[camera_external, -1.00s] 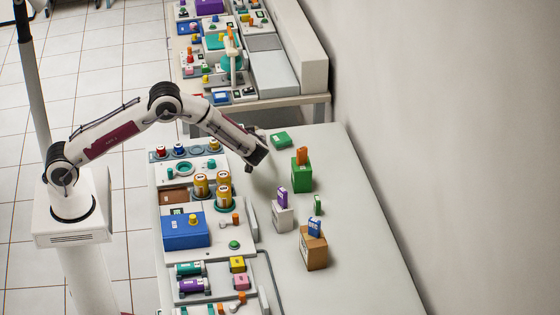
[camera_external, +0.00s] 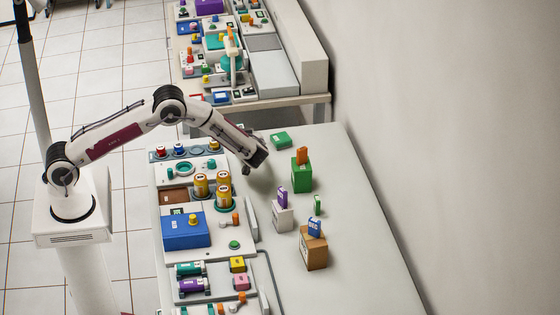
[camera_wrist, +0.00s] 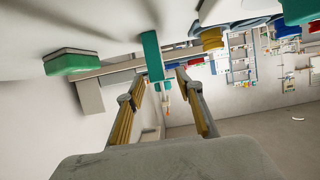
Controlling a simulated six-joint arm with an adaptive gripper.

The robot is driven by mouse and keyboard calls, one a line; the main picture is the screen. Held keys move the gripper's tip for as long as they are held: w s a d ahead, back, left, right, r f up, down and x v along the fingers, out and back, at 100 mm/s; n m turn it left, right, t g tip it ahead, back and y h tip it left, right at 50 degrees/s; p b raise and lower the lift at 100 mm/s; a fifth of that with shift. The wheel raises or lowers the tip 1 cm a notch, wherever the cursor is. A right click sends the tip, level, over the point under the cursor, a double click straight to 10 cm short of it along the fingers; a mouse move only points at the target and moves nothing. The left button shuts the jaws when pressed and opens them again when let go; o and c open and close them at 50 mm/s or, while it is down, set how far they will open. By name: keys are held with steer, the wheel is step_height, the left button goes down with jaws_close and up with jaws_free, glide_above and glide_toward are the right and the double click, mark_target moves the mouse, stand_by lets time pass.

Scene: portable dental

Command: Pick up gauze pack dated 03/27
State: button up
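No date is legible, so I cannot tell which is 03/27. My gripper (camera_external: 248,171) is above the table, left of the green box with the orange top. In the tilted wrist view my gripper (camera_wrist: 159,77) has its fingers apart, empty.
Yellow-brown cylinders (camera_external: 223,192), a blue box (camera_external: 184,231) and small coloured items fill the near table's left side. A second table behind holds more items. The wall is to the right. In the wrist view a teal upright object (camera_wrist: 152,55) appears beyond the fingers.

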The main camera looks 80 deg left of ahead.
stand_by(0.3)
steer(key=shift+x, duration=2.6)
steer(key=shift+w, duration=0.2)
steer(key=c, duration=1)
